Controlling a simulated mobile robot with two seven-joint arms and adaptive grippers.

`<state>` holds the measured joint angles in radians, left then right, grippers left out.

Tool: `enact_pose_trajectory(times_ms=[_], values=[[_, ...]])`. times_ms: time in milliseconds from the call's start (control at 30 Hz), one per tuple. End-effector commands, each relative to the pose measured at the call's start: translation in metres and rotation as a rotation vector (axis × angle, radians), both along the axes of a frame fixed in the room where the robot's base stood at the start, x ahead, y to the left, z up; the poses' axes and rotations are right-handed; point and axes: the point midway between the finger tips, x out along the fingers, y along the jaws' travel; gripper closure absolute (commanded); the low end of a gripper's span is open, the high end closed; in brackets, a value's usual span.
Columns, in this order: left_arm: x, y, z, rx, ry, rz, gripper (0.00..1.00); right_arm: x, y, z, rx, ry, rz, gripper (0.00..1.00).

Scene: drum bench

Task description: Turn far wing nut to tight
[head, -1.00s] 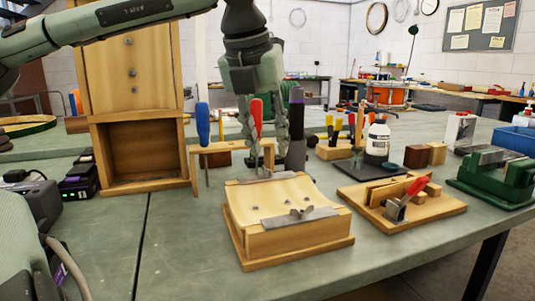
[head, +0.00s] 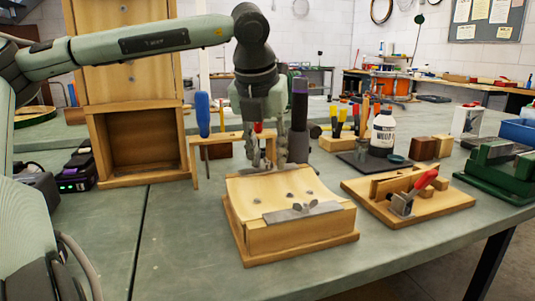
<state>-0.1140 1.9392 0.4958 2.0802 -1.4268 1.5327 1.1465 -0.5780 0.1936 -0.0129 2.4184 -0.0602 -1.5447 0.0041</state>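The wooden fixture with a curved top (head: 265,188) stands on the bench at the centre. The near wing nut (head: 303,207) sits on a metal bar (head: 285,215) along its near edge. The far bar is mostly hidden, and the far wing nut cannot be made out behind my fingers. My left gripper (head: 269,163) points down at the fixture's far edge, around where the far bar lies. Its fingers look apart higher up, but I cannot tell whether the tips are shut on the nut. My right gripper is not in view.
A wooden rack with a blue-handled tool (head: 203,115) stands just behind the fixture. A dark cylinder (head: 299,120) is close to the gripper's right. A board with a red-handled clamp (head: 426,179) lies to the right. The bench front left is clear.

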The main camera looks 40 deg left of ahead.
Motion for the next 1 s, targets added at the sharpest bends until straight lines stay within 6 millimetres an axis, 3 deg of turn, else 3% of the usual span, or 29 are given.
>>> enact_pose_trajectory(times_ms=[100, 367, 767, 1000], values=[[-0.0001, 0.0, 0.0, 0.0, 0.0, 0.0, 0.69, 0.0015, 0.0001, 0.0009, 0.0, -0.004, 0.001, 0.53], [0.0, 0.0002, 0.0003, 0.001, 0.0, 0.0, 1.0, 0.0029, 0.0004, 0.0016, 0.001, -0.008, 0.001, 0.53], [-0.0003, 0.0008, -0.0003, 0.001, 0.0, -0.026, 1.0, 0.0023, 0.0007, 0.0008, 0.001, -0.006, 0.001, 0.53], [-0.0006, 0.0015, -0.0003, 0.0, -0.002, -0.146, 1.0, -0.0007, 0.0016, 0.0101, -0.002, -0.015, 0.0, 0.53]])
